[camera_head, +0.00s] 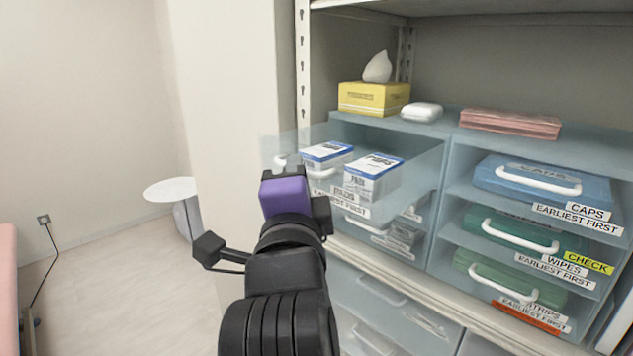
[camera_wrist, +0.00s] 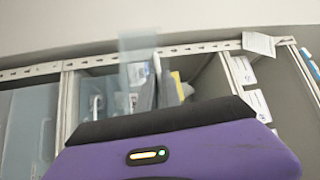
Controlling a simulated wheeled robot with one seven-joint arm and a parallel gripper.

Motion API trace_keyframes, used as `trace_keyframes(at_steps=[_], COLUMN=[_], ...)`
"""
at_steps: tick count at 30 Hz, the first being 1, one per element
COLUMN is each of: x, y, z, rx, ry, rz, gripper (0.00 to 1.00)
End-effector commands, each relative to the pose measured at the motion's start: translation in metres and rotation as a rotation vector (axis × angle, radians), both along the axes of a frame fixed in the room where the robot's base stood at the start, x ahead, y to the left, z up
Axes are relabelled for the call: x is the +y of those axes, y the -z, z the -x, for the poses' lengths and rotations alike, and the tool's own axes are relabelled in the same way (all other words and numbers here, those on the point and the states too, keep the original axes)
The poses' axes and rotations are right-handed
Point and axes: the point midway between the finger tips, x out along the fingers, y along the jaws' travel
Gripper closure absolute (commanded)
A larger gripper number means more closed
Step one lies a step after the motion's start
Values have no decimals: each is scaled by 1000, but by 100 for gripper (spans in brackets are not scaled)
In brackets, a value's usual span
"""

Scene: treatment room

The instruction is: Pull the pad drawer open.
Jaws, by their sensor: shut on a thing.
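The pad drawer (camera_head: 405,172) is a clear bluish bin at the top left of the organiser in the head view. It stands well out from the cabinet and holds blue-and-white boxes (camera_head: 373,170). Its white handle (camera_head: 322,173) is on the front, partly hidden by my gripper. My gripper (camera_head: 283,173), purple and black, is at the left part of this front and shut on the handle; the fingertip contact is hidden. In the wrist view, the purple gripper body fills the bottom, and a translucent panel (camera_wrist: 138,50) rises beyond it.
Closed drawers (camera_head: 525,245) labelled caps, wipes and strips are at right. More drawers sit below. A yellow tissue box (camera_head: 374,99), a white pack (camera_head: 421,112) and pink packs (camera_head: 510,123) lie on top. A small round table (camera_head: 171,189) stands left; the floor there is free.

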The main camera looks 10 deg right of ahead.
Motion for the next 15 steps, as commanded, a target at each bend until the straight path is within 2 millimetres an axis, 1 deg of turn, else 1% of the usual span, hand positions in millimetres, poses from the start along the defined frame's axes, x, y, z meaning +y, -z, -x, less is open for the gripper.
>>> trace_keyframes(at_steps=[1,6,15], x=[3,8,8], y=[3,2,1], z=[2,6,6], rx=[3,4,4], ry=[2,2,2], rz=[0,0,1], gripper=[100,100,100])
